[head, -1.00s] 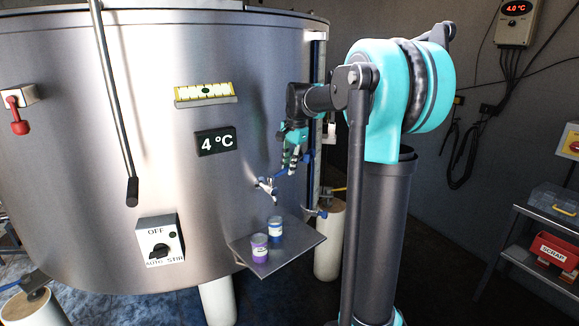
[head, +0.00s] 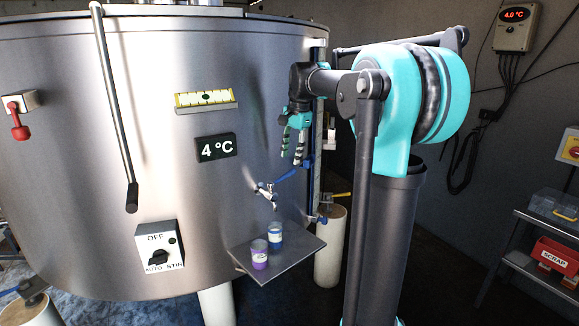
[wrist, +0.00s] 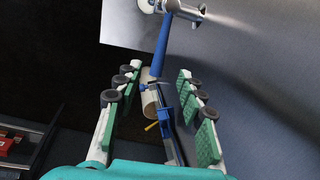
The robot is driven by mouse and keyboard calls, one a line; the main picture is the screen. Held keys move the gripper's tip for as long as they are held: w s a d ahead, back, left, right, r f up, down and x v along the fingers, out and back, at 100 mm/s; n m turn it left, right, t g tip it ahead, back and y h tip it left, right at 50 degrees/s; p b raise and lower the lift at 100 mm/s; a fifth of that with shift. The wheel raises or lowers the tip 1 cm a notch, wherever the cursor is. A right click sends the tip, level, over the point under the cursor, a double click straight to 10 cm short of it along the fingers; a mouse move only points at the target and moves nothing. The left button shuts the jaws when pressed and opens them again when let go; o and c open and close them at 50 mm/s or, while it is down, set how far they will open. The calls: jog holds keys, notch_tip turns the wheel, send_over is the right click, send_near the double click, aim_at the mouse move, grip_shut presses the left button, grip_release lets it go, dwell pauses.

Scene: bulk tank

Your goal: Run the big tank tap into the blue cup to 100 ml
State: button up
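The big tank tap (head: 266,191) is a metal tap on the tank front, and no stream shows from it. Its blue lever (head: 287,174) reaches up and to the right; in the wrist view the lever (wrist: 160,48) runs down toward the space between my fingers. The blue cup (head: 275,234) stands upright on the metal shelf (head: 293,258) below the tap. A purple cup (head: 260,254) stands in front of it. My gripper (head: 293,160) is open and empty, pointing down just above the lever; it also shows in the wrist view (wrist: 160,90). The cups' contents cannot be made out.
A sight tube (head: 316,180) runs down the tank's right side, close behind my gripper. A yellow-handled valve (head: 338,195) is low at the right. The stirrer switch box (head: 159,247) is left of the shelf. A shelf rack (head: 545,235) stands far right.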

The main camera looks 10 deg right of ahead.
jog(key=r, duration=0.4)
jog(key=shift+s+d+r, duration=0.3)
jog(key=shift+s+r, duration=0.1)
jog(key=s+d+f+n+t, duration=0.1)
jog(key=s+f+n, duration=0.4)
jog(key=s+f, duration=0.9)
jog(key=s+d+f+n+t+h, duration=0.1)
jog(key=s+f+n, duration=0.5)
jog(key=s+f, duration=0.8)
notch_tip(320, 180, down, 6)
jog(key=shift+d+f, duration=0.1)
jog(key=shift+d, duration=0.45)
dwell(0.6)
